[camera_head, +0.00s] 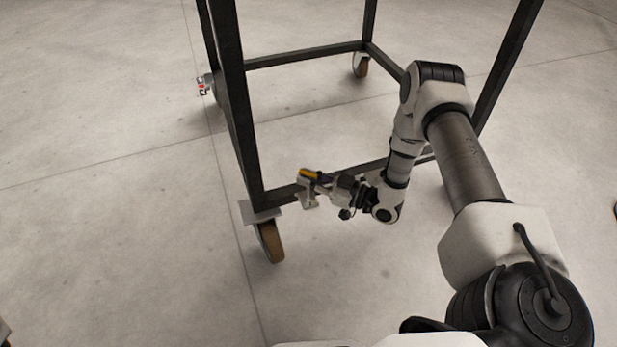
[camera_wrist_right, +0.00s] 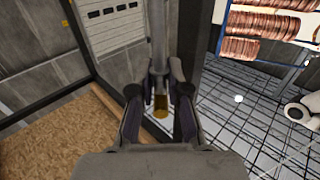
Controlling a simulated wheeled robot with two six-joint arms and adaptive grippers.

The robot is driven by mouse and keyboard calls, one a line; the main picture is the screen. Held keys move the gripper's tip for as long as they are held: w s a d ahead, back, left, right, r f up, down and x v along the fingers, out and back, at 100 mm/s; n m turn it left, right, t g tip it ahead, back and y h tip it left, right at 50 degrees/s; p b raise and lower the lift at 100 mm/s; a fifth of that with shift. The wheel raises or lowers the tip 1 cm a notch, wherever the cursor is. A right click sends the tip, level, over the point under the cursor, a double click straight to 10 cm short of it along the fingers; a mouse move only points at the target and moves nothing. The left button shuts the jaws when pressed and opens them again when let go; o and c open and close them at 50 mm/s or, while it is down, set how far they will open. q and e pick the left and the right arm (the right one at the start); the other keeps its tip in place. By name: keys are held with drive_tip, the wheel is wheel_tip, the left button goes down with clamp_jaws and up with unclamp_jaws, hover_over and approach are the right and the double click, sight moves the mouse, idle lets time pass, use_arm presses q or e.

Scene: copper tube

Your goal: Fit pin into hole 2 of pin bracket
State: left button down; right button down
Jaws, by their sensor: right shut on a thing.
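My right gripper (camera_head: 330,187) is beside the lower rail of a dark metal frame in the head view. In the right wrist view its two fingers (camera_wrist_right: 161,88) are shut on a pin with a yellow end (camera_wrist_right: 161,108). The yellow part (camera_head: 309,173) also shows at the fingertips in the head view. A small pale metal bracket (camera_head: 309,202) is at the rail just below the yellow part. Its holes are too small to make out, and I cannot tell whether the pin touches it or is in a hole. My left gripper is not in view.
The dark frame (camera_head: 240,115) stands on castor wheels (camera_head: 271,241). A small pale fitting with red marks (camera_head: 203,86) is on its far left side. Bundles of copper tube (camera_wrist_right: 247,35) and a brown board (camera_wrist_right: 45,145) show in the wrist view. The floor left is clear.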

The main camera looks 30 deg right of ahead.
sight(310, 197)
drive_tip(key=shift+f+b, duration=2.9)
drive_tip(key=shift+f, duration=0.75)
drive_tip(key=c, duration=1.1)
unclamp_jaws()
drive_tip(key=shift+o, duration=0.2)
drive_tip(key=v, duration=1.2)
drive_tip(key=shift+s, duration=0.1)
drive_tip(key=shift+r, duration=0.1)
